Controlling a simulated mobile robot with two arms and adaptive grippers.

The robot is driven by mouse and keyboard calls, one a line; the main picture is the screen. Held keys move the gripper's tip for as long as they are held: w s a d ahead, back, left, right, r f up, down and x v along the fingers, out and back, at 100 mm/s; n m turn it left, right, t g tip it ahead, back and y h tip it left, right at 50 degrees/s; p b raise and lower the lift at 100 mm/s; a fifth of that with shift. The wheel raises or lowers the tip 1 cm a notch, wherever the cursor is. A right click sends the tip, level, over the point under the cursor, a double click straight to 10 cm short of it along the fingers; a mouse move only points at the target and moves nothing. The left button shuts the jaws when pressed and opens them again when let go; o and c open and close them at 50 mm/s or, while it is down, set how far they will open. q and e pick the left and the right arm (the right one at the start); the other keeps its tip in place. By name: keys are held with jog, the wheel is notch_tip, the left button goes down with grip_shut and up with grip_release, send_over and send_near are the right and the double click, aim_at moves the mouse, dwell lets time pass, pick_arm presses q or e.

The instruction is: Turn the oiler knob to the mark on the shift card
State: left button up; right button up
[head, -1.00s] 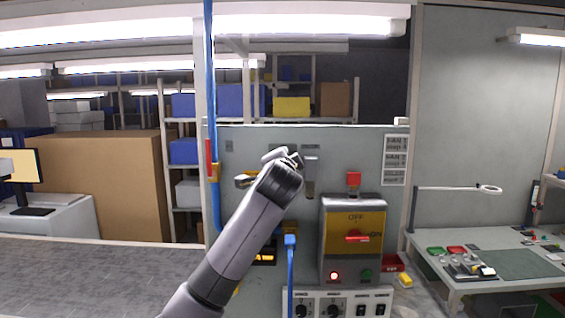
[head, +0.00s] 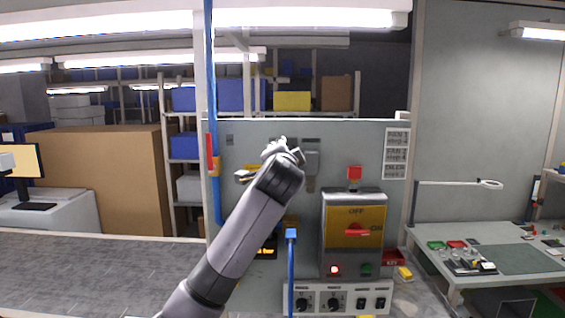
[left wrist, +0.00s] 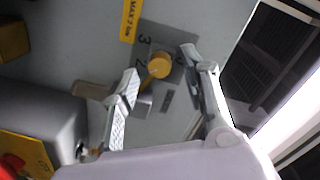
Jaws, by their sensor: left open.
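The oiler knob (left wrist: 159,66) is a round yellow knob with a short pointer arm on a dark scale plate, seen in the left wrist view. The digits 2 and 3 show beside it, and the pointer lies toward the lower left, near the 2. My left gripper (left wrist: 158,68) is open, with one finger on each side of the knob; I cannot tell whether they touch it. In the head view my left gripper (head: 264,163) is in front of the grey panel and hides the knob. The shift card (head: 396,154) hangs at the panel's upper right, its small print hard to read.
Right of my arm is a switch box (head: 354,235) with a red handle and lit red lamp. A blue hose (head: 291,268) and a knob-and-switch strip (head: 340,301) are below. A yellow label (left wrist: 130,20) is near the knob. A workbench (head: 450,268) stands at right.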

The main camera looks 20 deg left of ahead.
pick_arm(q)
jog(key=v, duration=1)
jog(key=shift+s, duration=0.3)
jog(key=shift+f, duration=0.1)
